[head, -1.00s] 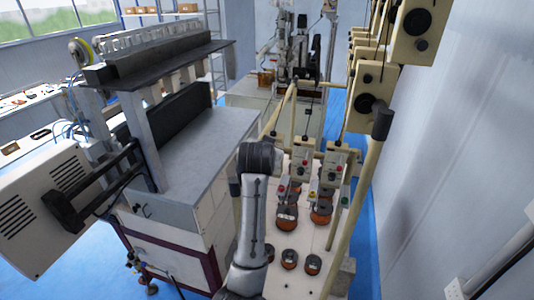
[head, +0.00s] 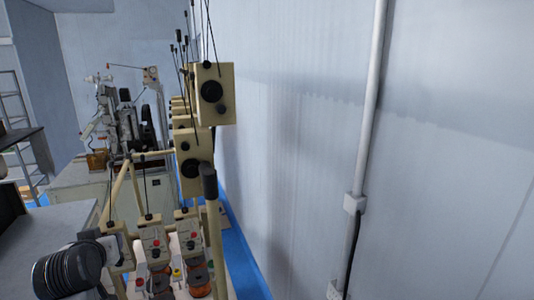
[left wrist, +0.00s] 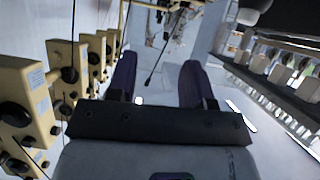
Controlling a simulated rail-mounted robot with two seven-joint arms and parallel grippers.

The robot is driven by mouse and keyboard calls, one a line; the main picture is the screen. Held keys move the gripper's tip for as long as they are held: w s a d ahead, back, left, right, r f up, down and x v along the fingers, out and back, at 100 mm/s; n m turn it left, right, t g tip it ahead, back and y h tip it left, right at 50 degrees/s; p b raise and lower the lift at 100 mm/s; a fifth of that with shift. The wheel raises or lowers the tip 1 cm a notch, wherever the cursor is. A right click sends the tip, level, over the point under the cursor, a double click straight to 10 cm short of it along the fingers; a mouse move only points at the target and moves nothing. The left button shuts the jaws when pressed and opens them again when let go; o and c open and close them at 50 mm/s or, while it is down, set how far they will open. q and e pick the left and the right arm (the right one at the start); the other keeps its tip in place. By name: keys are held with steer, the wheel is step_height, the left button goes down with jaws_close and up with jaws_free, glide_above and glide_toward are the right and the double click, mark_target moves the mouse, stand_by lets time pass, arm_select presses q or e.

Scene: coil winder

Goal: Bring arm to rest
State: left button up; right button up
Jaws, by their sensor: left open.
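My left gripper (left wrist: 158,85) shows in the left wrist view with its two dark purple fingers spread apart. Nothing is between them, so it is open and empty. In the head view a dark ribbed part of my arm shows at the bottom left, but no gripper fingers are visible there. My right gripper is in neither view.
Cream tensioner boxes (head: 215,92) on a frame stand left of centre, with wire spools (head: 198,277) below. They also line the left of the left wrist view (left wrist: 28,90). A grey-topped machine table (head: 45,240) is at left. A wall (head: 300,130) with a conduit (head: 364,150) fills the right.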

arm_select(q)
steer(key=s+d+r+t, duration=0.2)
steer(key=s+d+r, duration=0.1)
steer(key=r, duration=0.1)
steer(key=s+d+f+m+g+h, duration=0.1)
steer(key=s+d+f+m+h, duration=0.1)
steer(key=s+d+f, duration=0.45)
steer(key=s+d+f+m+g+h, duration=0.1)
steer(key=s+d+f+m+h, duration=0.2)
steer(key=f, duration=0.6)
steer(key=s+d+f+m+g, duration=0.1)
steer(key=s+d+f+g, duration=0.2)
steer(key=s+f, duration=2.2)
steer(key=s+g, duration=0.3)
steer(key=g, duration=0.2)
steer(key=shift+d+m+g+p, duration=0.15)
steer(key=shift+m+g+p, duration=0.15)
steer(key=shift+p, duration=0.1)
